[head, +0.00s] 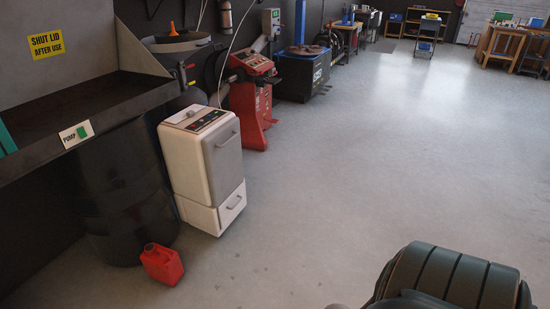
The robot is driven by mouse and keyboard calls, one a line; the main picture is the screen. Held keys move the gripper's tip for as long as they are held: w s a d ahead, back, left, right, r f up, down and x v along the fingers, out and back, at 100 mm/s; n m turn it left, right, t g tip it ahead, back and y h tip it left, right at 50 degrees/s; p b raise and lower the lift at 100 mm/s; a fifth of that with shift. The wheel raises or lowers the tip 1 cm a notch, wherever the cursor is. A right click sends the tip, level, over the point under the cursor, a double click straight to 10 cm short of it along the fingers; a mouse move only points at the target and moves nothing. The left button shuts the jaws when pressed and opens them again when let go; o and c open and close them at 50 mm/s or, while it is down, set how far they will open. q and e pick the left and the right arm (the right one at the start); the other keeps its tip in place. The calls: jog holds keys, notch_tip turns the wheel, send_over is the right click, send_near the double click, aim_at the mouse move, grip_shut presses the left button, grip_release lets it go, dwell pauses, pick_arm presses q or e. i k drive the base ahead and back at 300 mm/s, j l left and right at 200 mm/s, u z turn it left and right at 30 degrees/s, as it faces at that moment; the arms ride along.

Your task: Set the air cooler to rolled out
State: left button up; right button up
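A white cabinet-like unit (203,165), which looks like the air cooler, stands upright on the floor at left of centre in the head view. It has a sloped control panel with coloured buttons on top, a grey front panel with a handle, and a lower white section with a second handle. It stands close beside a black drum, near the left wall. Its base and any wheels are too small to make out. Neither of my grippers is in view.
A red fuel can (162,264) sits on the floor in front of the black drum (125,200). A parts washer basin (85,105) is at left. A red machine (252,98) stands behind the unit. A dark ribbed object (445,275) fills the bottom right. Floor right of the unit is clear.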

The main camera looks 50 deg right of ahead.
aim_at(204, 162)
jog(key=z, duration=1.2)
